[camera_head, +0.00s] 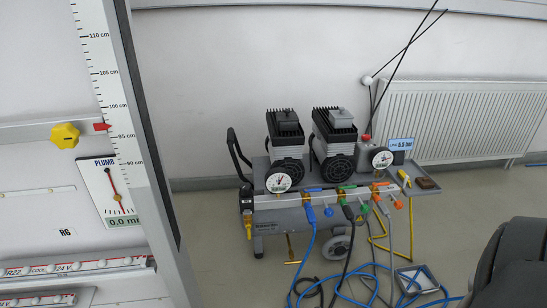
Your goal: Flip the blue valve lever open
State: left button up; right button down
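A silver compressor tank (277,219) stands on the floor at the centre of the head view, with a row of coloured outlets along its front. A small blue piece, seemingly the blue valve lever (313,189), lies flat on top at the left outlet. Below it is a blue fitting (310,214) with a blue hose hanging down. Another small blue part (328,211) sits just right of it. The parts are too small to tell whether the lever is open or closed.
Two black-finned motors (284,130) and dial gauges (278,182) sit on the tank. Green (364,209) and orange (398,204) fittings are to the right. Hoses (380,296) and a small tray (417,278) lie on the floor. Large dark rounded shapes (515,262) fill the lower right.

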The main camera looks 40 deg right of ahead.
aim_at(313, 190)
jog(key=l+z, duration=0.15)
jog(key=z, duration=0.3)
jog(key=i+z, duration=0.15)
jog(key=z, duration=0.35)
jog(key=i+l+z, duration=0.1)
jog(key=z, duration=0.35)
jog(key=i+l+z, duration=0.4)
jog(key=i, duration=0.2)
jog(key=j, duration=0.1)
